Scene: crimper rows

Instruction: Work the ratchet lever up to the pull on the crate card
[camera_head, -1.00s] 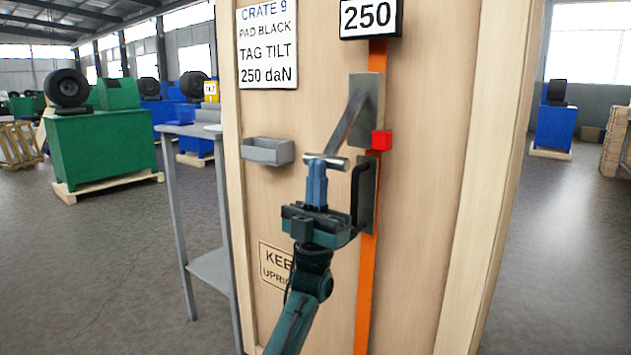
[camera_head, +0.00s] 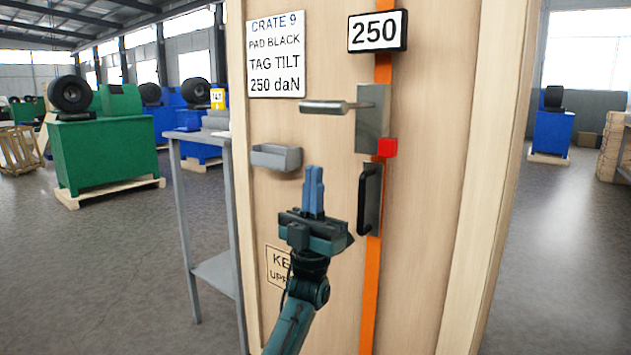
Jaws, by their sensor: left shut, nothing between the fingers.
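The crate card (camera_head: 276,53) on the wooden crate reads CRATE 9, PAD BLACK, TAG TILT, 250 daN. A display (camera_head: 377,32) above the orange strap (camera_head: 367,300) reads 250. The ratchet lever (camera_head: 333,107) sticks out to the left, about level, from its metal plate (camera_head: 372,125). A red block (camera_head: 387,147) sits at the plate's lower right. A black handle (camera_head: 364,198) is on a second plate below. My left gripper (camera_head: 313,172) is shut and empty, below the lever and apart from it. My right gripper is not in view.
A small grey bin (camera_head: 276,158) is fixed to the crate left of the strap. A grey side table (camera_head: 205,136) with a yellow tag (camera_head: 217,98) stands beside the crate at left. A KEEP UPRIGHT label (camera_head: 277,268) is partly hidden by my arm. Open floor lies right.

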